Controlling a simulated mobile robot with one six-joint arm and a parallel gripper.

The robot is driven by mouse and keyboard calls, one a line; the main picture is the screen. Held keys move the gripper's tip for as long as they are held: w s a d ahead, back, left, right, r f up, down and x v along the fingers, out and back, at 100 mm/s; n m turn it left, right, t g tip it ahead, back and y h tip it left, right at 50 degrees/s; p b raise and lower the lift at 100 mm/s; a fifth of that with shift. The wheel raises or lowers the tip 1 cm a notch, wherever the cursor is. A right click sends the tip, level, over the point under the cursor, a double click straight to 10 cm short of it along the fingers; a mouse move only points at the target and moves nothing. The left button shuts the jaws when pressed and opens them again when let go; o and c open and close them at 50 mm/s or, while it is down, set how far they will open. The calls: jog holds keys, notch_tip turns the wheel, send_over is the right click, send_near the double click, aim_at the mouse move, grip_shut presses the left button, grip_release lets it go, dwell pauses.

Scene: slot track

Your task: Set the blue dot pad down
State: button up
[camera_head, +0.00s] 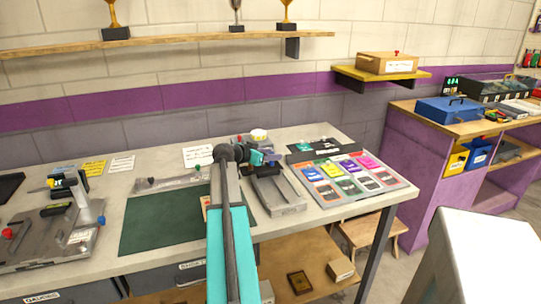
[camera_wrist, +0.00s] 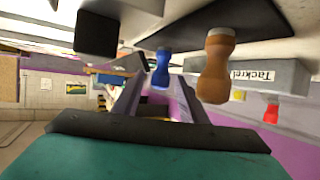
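My gripper (camera_head: 262,157) is over the middle of the grey workbench, near the back, above a grey metal track fixture (camera_head: 277,194). It also shows in the wrist view (camera_wrist: 158,88), its two dark fingers with a gap between them. The frames do not show clearly whether they hold anything. I cannot pick out the blue dot pad for certain. A small blue spot shows by the gripper in the head view. A blue knob-shaped handle (camera_wrist: 162,68) stands beyond the fingers in the wrist view, next to a brown wooden handle (camera_wrist: 215,65).
A green mat (camera_head: 160,222) lies left of my arm. A board with several coloured cards (camera_head: 352,180) lies to the right. A metal fixture (camera_head: 50,237) stands at the left. A grey block marked Tackrel (camera_wrist: 262,74) shows in the wrist view.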

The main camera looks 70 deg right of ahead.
jog(key=shift+r, duration=0.15)
jog(key=v, duration=1.2)
jog(key=shift+b, duration=0.45)
jog(key=shift+s, duration=0.1)
